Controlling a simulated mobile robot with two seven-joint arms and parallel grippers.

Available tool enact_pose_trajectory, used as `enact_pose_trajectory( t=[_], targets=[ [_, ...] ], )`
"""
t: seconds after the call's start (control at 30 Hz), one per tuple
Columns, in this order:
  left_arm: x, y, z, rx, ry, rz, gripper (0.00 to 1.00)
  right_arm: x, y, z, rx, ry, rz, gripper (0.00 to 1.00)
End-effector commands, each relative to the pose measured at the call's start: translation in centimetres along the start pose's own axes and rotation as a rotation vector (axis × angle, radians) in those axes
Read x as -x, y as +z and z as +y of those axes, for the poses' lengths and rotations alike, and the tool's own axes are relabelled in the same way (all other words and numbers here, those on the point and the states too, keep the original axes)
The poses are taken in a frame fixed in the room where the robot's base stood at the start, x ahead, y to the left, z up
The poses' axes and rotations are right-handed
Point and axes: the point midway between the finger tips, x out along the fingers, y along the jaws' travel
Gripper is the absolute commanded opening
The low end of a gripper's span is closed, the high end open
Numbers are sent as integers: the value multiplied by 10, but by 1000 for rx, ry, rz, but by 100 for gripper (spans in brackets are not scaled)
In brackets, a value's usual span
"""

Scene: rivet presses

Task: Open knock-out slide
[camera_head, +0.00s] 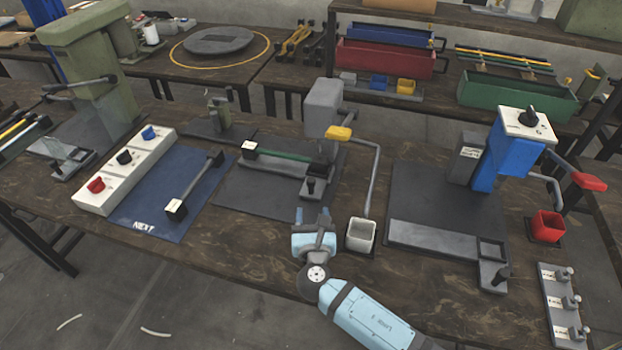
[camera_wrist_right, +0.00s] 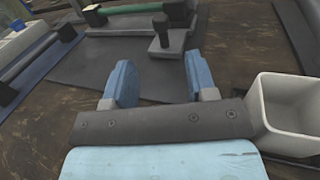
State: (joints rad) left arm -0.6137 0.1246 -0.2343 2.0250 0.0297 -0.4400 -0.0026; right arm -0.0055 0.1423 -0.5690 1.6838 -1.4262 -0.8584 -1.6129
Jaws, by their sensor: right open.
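A grey press (camera_head: 323,105) with a yellow-ended lever stands on a dark plate (camera_head: 240,190). At its foot a grey block with an upright black knob (camera_head: 311,187) sticks out toward me; the knob also shows in the right wrist view (camera_wrist_right: 160,30). A green rod (camera_head: 283,154) with a labelled black end lies left of it. My right gripper (camera_head: 312,216) is open and empty, short of the knob, with both blue fingers (camera_wrist_right: 160,80) pointing toward it and apart from it. Which part is the knock-out slide is not labelled. My left gripper is out of view.
A white square cup (camera_head: 360,234) stands close to the right of my gripper. A blue press (camera_head: 500,155) with a similar grey bar and knob stands further right. A blue mat (camera_head: 150,215) with a grey rod lies to the left. Bare wood shows along the front edge.

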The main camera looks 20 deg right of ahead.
Motion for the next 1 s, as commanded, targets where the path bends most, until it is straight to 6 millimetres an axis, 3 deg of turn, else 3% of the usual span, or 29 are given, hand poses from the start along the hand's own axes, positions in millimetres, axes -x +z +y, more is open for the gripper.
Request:
enact_pose_trajectory(
  t=[0.3, 0.5, 0.7, 0.97, 1.0],
  targets=[
    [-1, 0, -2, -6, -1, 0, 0, -70, 1, 0, 0, 0, -3, 52],
    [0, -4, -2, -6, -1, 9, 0, -99, 0, 0, 1, 0, -1, 52],
    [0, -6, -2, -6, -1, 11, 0, -111, 0, 0, 0, -1, 0, 52],
    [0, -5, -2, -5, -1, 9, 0, -111, 0, 0, 0, 0, 0, 52],
    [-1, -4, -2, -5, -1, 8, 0, -111, 0, 0, 0, 0, 0, 43]
  ],
)
